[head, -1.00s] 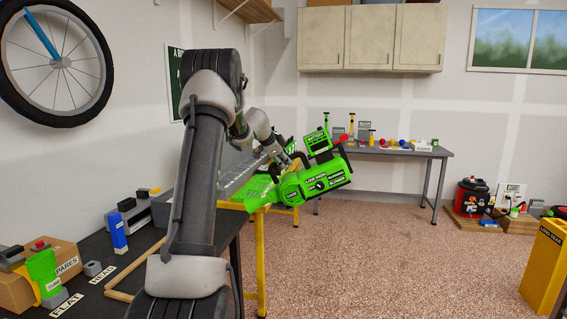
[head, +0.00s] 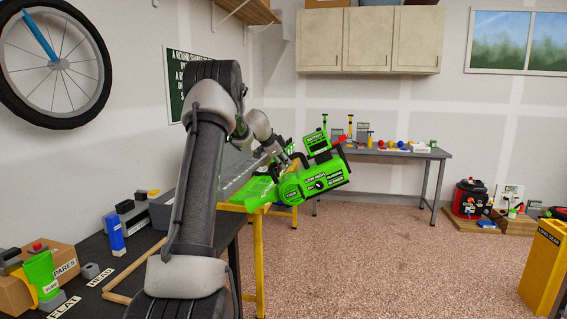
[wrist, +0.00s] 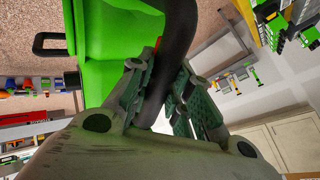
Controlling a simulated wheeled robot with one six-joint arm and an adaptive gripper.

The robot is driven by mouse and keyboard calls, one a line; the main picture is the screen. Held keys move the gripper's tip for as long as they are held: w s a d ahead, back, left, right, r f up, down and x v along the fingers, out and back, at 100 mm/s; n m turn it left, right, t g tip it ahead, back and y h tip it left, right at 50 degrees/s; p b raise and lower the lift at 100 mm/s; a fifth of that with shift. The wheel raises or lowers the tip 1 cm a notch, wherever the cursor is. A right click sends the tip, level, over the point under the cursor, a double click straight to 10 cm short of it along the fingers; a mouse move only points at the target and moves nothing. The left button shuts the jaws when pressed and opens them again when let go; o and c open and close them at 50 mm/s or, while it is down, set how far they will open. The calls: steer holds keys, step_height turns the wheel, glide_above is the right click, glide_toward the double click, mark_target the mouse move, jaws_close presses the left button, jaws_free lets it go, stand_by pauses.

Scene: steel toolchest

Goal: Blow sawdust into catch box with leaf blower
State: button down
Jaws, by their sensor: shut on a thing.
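The green leaf blower (head: 312,187) is held up in the air in the middle of the head view, above the floor and in front of a yellow-legged table. Its nozzle end points left and its battery block stands up at the top. In the wrist view my gripper (wrist: 158,92) is shut on the blower's dark curved handle, with the green body (wrist: 112,45) beyond it. I cannot make out sawdust or a catch box clearly in either view.
A dark workbench (head: 150,240) with a spares box (head: 52,268) and small tools is at the left. A grey table (head: 400,153) with small items stands at the back wall. A yellow bin (head: 543,262) is at the right edge. The brown floor between is clear.

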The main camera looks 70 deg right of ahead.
mark_target(314, 145)
steer(key=shift+d+r, duration=0.1)
steer(key=shift+r, duration=0.1)
steer(key=shift+w+d, duration=0.1)
steer(key=shift+d, duration=1.05)
stand_by(0.3)
steer(key=shift+s+d+r, duration=0.2)
steer(key=shift+s+r, duration=0.85)
steer(key=shift+s, duration=0.95)
steer(key=shift+s+d+r, duration=0.15)
steer(key=shift+s+r, duration=0.85)
steer(key=shift+s, duration=0.95)
steer(key=shift+s+d+r, duration=0.2)
steer(key=shift+s+r, duration=0.85)
steer(key=shift+s, duration=0.95)
